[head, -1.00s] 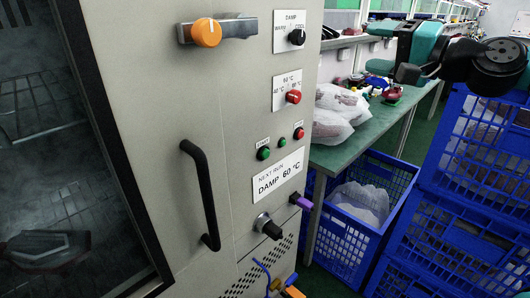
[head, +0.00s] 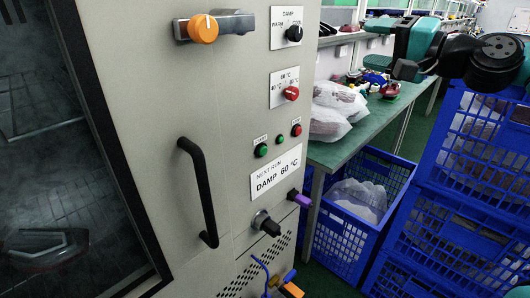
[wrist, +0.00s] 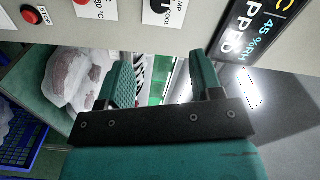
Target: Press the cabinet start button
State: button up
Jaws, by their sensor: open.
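The grey cabinet (head: 230,100) fills the left and middle of the head view. A green button (head: 261,150) sits on its front under a small label too blurred to read. A smaller green round part (head: 280,140) and a red button (head: 296,130) lie to its right. In the wrist view the red button (wrist: 32,15) is at the top left with a STOP label; the green button is out of that view. My gripper (wrist: 162,80) is open, with nothing between its fingers. In the head view my arm is at the upper right, apart from the cabinet.
An orange knob (head: 203,29), a black door handle (head: 201,190), a red dial (head: 291,93) and a lower black knob (head: 266,223) stick out from the cabinet. A green bench (head: 345,148) with bags (head: 335,105) and stacked blue crates (head: 440,215) stand at the right.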

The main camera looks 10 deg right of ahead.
grip_shut()
dwell(1.5)
